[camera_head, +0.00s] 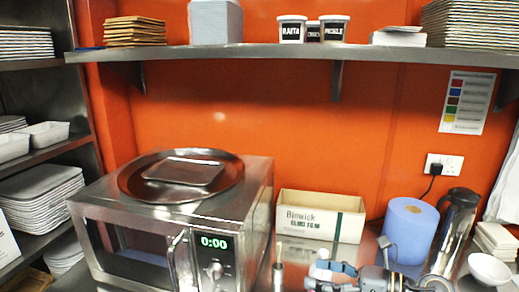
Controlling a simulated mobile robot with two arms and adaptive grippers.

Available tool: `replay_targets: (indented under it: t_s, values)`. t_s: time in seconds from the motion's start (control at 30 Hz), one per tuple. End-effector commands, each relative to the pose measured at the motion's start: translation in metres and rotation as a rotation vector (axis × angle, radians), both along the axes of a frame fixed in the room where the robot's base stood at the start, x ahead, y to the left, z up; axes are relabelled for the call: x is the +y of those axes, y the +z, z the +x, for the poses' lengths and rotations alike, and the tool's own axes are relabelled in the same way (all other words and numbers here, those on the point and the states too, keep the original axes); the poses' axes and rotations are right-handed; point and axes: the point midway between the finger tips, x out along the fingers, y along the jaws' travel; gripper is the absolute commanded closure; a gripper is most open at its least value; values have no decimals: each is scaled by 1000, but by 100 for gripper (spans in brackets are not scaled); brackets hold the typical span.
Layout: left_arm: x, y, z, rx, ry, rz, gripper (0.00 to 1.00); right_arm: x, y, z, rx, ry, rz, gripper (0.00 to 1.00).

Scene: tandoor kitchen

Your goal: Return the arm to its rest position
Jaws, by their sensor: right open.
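My right gripper (352,262) is low in the head view, right of centre, in front of the steel counter's back part. Its grey and black parts, with a blue piece among them, are small and partly cut off by the bottom edge. It is open, and I see nothing held in it. It appears in front of the area between the cardboard box (318,216) and the blue paper roll (409,230). How far it is from them is hard to tell. My left arm and gripper are not in view.
A steel microwave (190,232) with a round tray (135,180) on top stands left. A steel flask (456,225) and white bowl (489,269) stand right. A steel shelf (270,53) with tubs and stacks runs above. A slim upright metal piece (278,272) is beside the microwave.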

Motion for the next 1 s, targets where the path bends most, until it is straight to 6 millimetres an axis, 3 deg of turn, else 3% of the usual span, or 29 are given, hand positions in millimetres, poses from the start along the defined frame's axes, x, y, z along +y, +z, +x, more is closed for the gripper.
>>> replay_targets:
  t_s: [0.03, 0.13, 0.23, 0.33, 0.47, 0.6, 0.73, 0.93, 0.97, 1.0]
  values:
    - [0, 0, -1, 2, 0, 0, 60, 12, 12, -2, 54, -63, 162, 18]
    - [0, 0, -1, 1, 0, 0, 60, 11, 33, 4, 183, -215, 469, 18]
    - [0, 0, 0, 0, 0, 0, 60, -7, 38, 9, 346, -383, 764, 18]
    - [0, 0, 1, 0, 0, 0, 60, -35, 23, 10, 533, -569, 1042, 18]
    - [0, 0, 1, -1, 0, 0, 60, -74, -25, -4, 804, -838, 1368, 18]
    - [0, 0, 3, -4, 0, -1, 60, -102, -99, -49, 1114, -1170, 1659, 18]
    - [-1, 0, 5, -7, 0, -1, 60, -108, -158, -109, 1363, -1474, 1835, 18]
    - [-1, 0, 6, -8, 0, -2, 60, -98, -206, -188, 1605, -1820, 1936, 18]
    - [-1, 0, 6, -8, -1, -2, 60, -96, -210, -198, -1626, 1858, -1934, 18]
    - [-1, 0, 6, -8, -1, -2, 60, -93, -215, -212, -1603, 1847, -1870, 18]
